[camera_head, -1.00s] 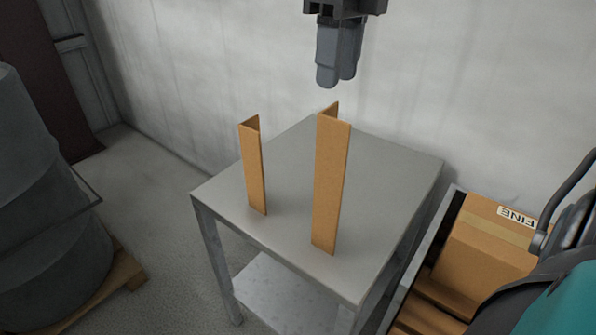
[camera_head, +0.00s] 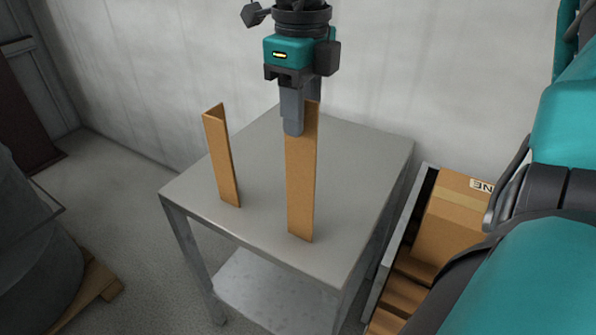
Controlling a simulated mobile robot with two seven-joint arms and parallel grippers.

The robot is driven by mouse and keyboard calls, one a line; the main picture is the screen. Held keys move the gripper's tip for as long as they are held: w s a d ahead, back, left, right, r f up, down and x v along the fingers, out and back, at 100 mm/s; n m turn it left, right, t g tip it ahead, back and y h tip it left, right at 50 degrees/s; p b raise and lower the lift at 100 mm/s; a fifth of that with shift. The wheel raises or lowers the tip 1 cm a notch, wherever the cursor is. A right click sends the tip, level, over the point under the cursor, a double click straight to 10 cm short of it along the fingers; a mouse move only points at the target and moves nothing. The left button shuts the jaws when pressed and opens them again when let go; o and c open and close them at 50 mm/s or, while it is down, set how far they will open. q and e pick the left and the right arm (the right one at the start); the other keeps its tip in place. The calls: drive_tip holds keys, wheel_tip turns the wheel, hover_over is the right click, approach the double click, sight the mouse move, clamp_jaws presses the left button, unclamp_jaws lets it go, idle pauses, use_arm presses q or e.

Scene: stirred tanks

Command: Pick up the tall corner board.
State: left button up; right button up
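The tall corner board (camera_head: 301,185) is an orange-brown, L-shaped strip standing upright on the grey metal table (camera_head: 350,165), right of a shorter one. My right gripper (camera_head: 303,108) points down at its top end. One grey finger is in front of the board and covers its upper left part; the other is behind it, mostly hidden. The board's top lies between the fingers, and its foot appears to rest on the table. I cannot tell whether the fingers press on it. My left gripper is out of view.
A shorter corner board (camera_head: 222,160) stands to the left, apart from the gripper. A cardboard box (camera_head: 450,215) sits in a bin right of the table. A grey drum (camera_head: 35,250) stands on a pallet at left. A wall is behind.

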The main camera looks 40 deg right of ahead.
drive_tip(key=shift+f, duration=0.9)
clamp_jaws()
